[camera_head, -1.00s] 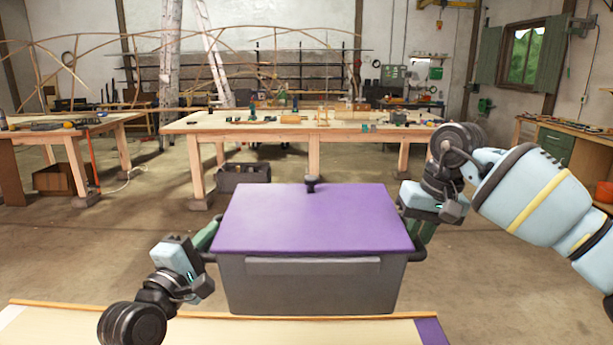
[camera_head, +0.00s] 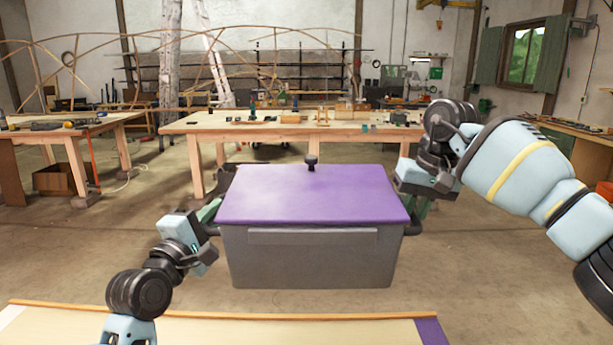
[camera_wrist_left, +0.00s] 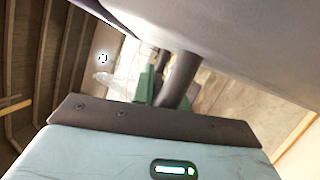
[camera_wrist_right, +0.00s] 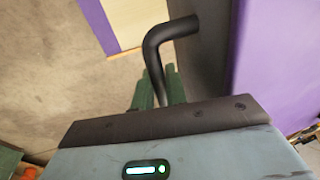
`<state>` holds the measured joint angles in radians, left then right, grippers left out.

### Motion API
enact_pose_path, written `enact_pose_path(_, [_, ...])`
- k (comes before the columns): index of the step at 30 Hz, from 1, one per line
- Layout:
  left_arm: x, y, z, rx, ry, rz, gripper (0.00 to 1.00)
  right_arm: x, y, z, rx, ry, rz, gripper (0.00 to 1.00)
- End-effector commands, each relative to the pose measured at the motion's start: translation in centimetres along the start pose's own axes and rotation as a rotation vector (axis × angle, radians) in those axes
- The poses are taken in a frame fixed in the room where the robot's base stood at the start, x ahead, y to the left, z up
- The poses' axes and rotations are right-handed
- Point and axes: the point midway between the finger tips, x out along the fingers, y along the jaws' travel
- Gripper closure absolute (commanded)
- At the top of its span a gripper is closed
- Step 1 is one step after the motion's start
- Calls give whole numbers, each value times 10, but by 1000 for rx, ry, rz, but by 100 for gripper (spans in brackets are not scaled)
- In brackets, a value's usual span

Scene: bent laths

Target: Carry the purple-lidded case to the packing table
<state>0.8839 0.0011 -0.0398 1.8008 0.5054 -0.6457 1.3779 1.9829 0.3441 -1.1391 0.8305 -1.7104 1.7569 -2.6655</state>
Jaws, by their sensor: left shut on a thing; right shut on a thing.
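The grey case (camera_head: 310,262) with its purple lid (camera_head: 312,195) and dark knob (camera_head: 311,163) hangs level between my grippers, clear of the near table. My left gripper (camera_head: 209,213) is shut on the case's left handle, which shows dark in the left wrist view (camera_wrist_left: 180,78). My right gripper (camera_head: 421,208) is shut on the right handle; this bent black bar shows in the right wrist view (camera_wrist_right: 162,45). The lid looks closed. A near table (camera_head: 290,330) with a purple patch lies below at the front. I cannot tell which table is the packing table.
A long workbench (camera_head: 270,125) with several small items stands beyond the case. Another bench (camera_head: 95,128) is at the left, with a brown box (camera_head: 60,180) beneath. A side bench (camera_head: 560,135) is at the right. Open floor (camera_head: 490,240) lies around the case.

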Motion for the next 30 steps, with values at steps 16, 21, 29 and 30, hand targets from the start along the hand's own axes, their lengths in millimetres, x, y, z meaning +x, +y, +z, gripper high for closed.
enact_pose_path(16, [-3,10,2,0,1,10,100,-8,0,3,0,4,1,100])
enact_pose_path(21, [-10,18,6,-1,0,10,100,-16,-2,10,-1,5,0,100])
enact_pose_path(29, [-22,31,14,1,-1,9,100,-29,-5,24,-1,5,0,100])
enact_pose_path(30, [-24,34,15,1,-1,11,100,-32,-5,27,-1,5,0,100])
